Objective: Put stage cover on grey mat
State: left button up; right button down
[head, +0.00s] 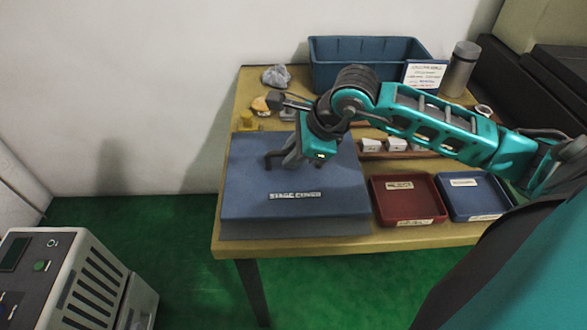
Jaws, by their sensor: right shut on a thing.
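The stage cover (295,212) is a wide blue-grey box with a white label on its front part and a dark handle on top. It stands at the front left of the wooden table. My right gripper (286,160) is over the cover and shut on its handle. The fingers are partly hidden by the gripper's own body. I cannot make out a grey mat; whatever lies under the cover is hidden. My left gripper does not show.
A red tray (408,219) and a blue tray (474,215) stand right of the cover. A blue bin (340,60), a crumpled bag (277,76) and a grey cylinder (460,68) stand at the back. Small white boxes (396,145) sit behind the trays. My right arm crosses above them.

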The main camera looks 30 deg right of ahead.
jog(key=shift+f+b, duration=0.35)
jog(key=shift+f, duration=1.7)
jog(key=shift+f, duration=0.15)
jog(key=c, duration=1.1)
grip_release()
jog(key=shift+o, duration=0.2)
jog(key=shift+s+r, duration=0.1)
jog(key=shift+r, duration=0.25)
jog(key=p+v, duration=0.1)
jog(key=v, duration=0.9)
jog(key=shift+s+d, duration=0.1)
jog(key=shift+s+r+p, duration=0.25)
jog(key=shift+r+p, duration=0.05)
jog(key=shift+r, duration=0.35)
